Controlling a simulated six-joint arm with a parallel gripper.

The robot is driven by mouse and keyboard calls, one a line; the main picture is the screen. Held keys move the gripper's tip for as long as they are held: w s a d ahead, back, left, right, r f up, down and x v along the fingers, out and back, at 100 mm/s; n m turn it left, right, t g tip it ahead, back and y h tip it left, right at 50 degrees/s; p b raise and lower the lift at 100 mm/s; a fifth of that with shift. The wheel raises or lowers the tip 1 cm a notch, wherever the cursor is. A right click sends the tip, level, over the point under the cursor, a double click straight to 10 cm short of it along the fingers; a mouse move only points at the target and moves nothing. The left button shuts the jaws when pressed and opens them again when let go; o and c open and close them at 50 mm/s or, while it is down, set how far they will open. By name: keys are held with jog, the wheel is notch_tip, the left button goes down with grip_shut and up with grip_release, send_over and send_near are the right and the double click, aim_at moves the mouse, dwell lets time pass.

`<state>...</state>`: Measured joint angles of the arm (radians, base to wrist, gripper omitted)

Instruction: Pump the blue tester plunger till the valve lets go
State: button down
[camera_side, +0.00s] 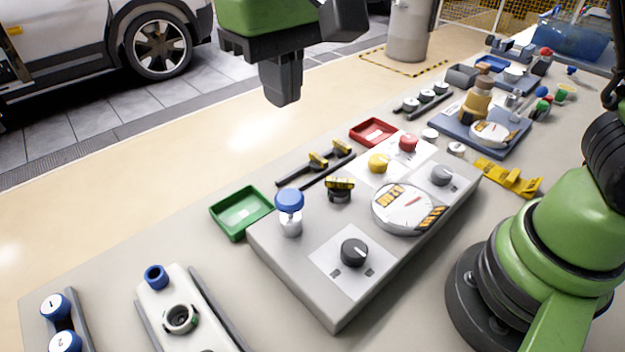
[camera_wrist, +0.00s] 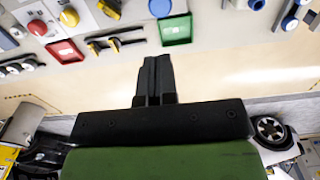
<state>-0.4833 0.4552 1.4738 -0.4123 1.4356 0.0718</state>
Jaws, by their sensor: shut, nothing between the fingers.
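The blue tester plunger (camera_side: 290,201) is a blue knob on a clear and white stem, upright at the left corner of the grey tester box (camera_side: 290,268). In the wrist view the blue plunger knob (camera_wrist: 160,7) shows at the top edge, beside the green tray. A round dial gauge (camera_side: 405,208) with a red needle sits on the box. My gripper (camera_side: 283,98) is shut and empty, raised above the bench, behind and above the plunger and apart from it. In the wrist view my gripper (camera_wrist: 156,62) points toward the bench edge. I cannot pick out the valve.
A green tray (camera_side: 241,212) and a red tray (camera_side: 373,132) lie along the bench's far edge, with yellow-and-black clips (camera_side: 318,161) between them. Yellow, red and black knobs stand on the box.

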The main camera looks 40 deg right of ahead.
aim_at(290, 196)
notch_tip(290, 196, down, 14)
jog(key=shift+f, duration=0.1)
dwell(0.6)
jog(key=shift+f, duration=1.4)
notch_tip(290, 196, up, 14)
jog(key=shift+r, duration=0.25)
dwell(1.3)
